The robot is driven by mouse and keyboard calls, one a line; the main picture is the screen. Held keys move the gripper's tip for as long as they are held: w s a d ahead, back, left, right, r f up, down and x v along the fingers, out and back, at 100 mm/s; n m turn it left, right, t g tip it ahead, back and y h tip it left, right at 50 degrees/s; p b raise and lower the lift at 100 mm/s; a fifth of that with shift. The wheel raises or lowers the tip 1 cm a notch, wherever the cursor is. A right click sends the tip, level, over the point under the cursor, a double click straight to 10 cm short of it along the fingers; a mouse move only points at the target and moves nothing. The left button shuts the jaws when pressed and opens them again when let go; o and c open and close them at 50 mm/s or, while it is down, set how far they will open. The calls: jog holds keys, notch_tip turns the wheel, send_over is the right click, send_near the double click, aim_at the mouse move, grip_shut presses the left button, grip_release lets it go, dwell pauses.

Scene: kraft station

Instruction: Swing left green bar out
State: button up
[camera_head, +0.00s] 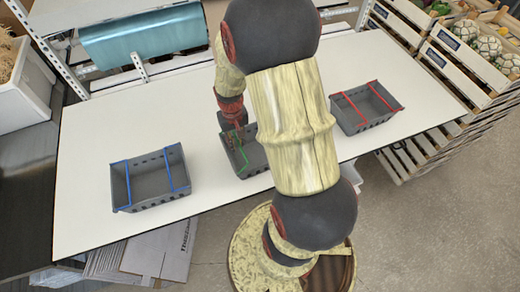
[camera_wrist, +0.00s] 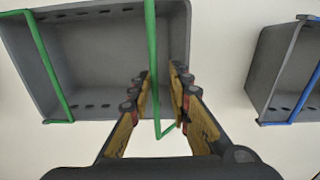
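A grey crate with green bars stands mid-table, partly behind my arm; its rim (camera_head: 228,158) shows in the head view. In the wrist view the crate (camera_wrist: 95,60) has two green bars across its open top. The bar nearer the blue-barred crate (camera_wrist: 151,60), on the left in the head view (camera_head: 243,163), runs between my fingers. The other green bar (camera_wrist: 50,65) lies along the far side. My gripper (camera_wrist: 160,82) is open, with a finger on each side of the nearer bar and a gap visible. Whether either finger touches it is unclear.
A blue-barred crate (camera_head: 150,183) stands at left and also shows in the wrist view (camera_wrist: 285,72). A red-barred crate (camera_head: 365,108) stands at right. The white table (camera_head: 90,225) is clear between crates. Wooden produce crates (camera_head: 462,55) stand behind at right.

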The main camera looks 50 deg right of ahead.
jog(key=shift+w+a+r, duration=0.3)
jog(key=shift+a+r, duration=0.05)
jog(key=shift+a, duration=0.3)
jog(key=shift+w+a, duration=0.1)
jog(key=shift+w+a+r+p, duration=0.15)
jog(key=shift+w+a+p, duration=0.1)
jog(key=shift+a, duration=0.2)
jog(key=shift+w+a+r+p, duration=0.1)
jog(key=shift+w+a+r, duration=0.1)
jog(key=shift+a, duration=0.2)
jog(key=shift+w+a, duration=0.1)
jog(key=shift+a, duration=0.1)
jog(key=shift+w+a, duration=0.3)
jog(key=shift+a, duration=0.25)
jog(key=shift+w+a, duration=0.25)
jog(key=shift+a, duration=0.25)
notch_tip(320, 180, up, 8)
jog(key=p, duration=0.5)
jog(key=shift+s+d, duration=0.25)
jog(key=shift+d, duration=0.2)
